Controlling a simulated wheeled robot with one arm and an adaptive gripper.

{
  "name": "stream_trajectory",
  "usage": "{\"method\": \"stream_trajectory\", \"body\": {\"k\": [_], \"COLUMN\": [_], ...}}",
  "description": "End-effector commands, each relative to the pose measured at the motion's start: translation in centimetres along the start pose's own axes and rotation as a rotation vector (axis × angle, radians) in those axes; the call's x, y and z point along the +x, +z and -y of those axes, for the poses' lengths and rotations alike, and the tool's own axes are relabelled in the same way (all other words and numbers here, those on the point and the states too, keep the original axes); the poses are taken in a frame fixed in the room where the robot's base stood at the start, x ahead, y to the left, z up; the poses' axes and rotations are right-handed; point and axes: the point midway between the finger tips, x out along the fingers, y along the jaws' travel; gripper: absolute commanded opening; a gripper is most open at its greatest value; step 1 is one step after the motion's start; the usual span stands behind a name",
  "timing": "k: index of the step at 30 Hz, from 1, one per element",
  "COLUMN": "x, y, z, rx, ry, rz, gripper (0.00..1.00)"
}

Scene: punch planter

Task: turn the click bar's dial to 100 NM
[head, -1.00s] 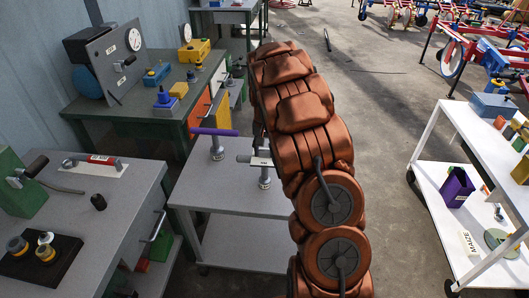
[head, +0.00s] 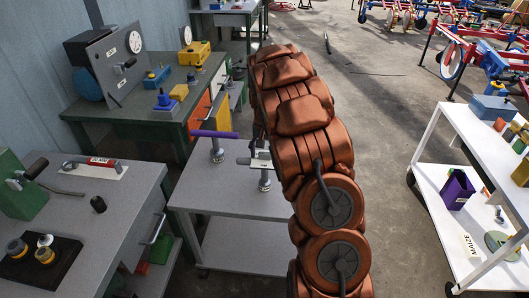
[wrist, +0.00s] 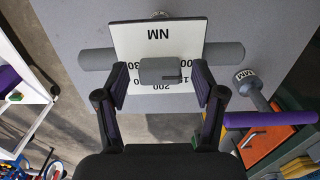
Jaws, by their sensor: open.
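The click bar (wrist: 96,59) is a grey bar lying crosswise behind a white plate (wrist: 150,35) marked NM in the wrist view. Numbers are printed on the plate; 200 reads clearly, others are partly hidden. A grey dial knob (wrist: 160,70) sits in front of the numbers. I cannot tell which value it points to. My gripper (wrist: 160,80) is open, with one finger on each side of the knob. Small gaps seem to show between fingers and knob. In the head view my arm hides most of the click bar; a bit of the plate (head: 262,160) shows.
A purple-handled bar (wrist: 270,119) on a post stands close on the right in the wrist view; it also shows in the head view (head: 213,134). The grey table (head: 235,200) has bare space in front. A white shelf cart (head: 440,190) stands right, with open floor between.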

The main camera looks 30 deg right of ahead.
Motion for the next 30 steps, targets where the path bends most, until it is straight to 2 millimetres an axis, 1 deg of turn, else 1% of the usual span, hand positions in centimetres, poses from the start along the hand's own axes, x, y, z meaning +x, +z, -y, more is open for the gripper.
{"method": "stream_trajectory", "body": {"k": [4, 7, 11, 15, 21, 25, 30], "x": [-0.8, -2.0, -4.4, -7.3, -10.4, -11.5, -12.0], "y": [-0.1, -0.1, -0.1, -0.1, -0.1, -0.1, 0.0], "z": [0.0, 0.0, 0.1, 0.1, 0.0, 0.0, 0.0], "rx": [0.000, 0.000, -0.001, -0.002, 0.000, 0.000, 0.000], "ry": [-0.001, -0.001, -0.002, -0.001, -0.002, -0.001, 0.000], "rz": [-0.002, -0.004, -0.003, -0.004, -0.004, -0.004, 0.000], "gripper": [0.69, 0.69, 0.69, 0.69, 0.69, 0.69, 0.69]}}
